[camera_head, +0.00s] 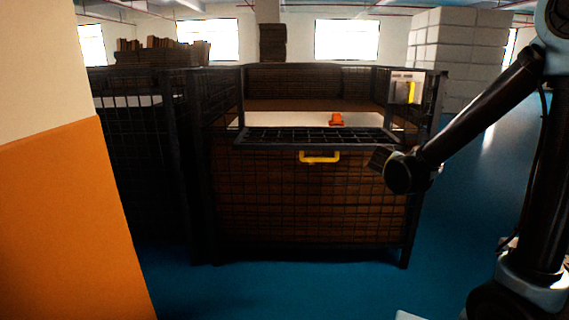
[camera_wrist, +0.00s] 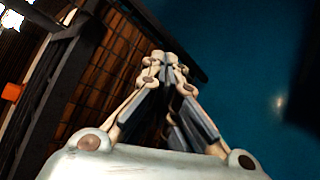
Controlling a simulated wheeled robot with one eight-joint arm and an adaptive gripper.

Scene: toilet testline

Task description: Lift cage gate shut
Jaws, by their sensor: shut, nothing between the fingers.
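The dark mesh cage (camera_head: 405,225) stands ahead, its front opening above the lower wall. The gate (camera_head: 290,136) is a mesh panel folded down and lying nearly flat at the top of the front, with its yellow handle (camera_head: 319,157) hanging at the front edge. My gripper (camera_head: 378,158) is at the cage's front right, to the right of the handle and apart from it. In the wrist view my gripper (camera_wrist: 167,60) has its fingertips together with nothing between them, beside the cage's dark frame (camera_wrist: 85,30). The handle is not seen in the wrist view.
A small orange object (camera_head: 336,119) sits inside the cage on a pale surface. A label plate (camera_head: 406,88) is on the right post. Another mesh cage (camera_head: 130,150) stands at left, behind an orange and cream wall (camera_head: 60,200). Blue floor (camera_head: 300,285) is clear in front and at right.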

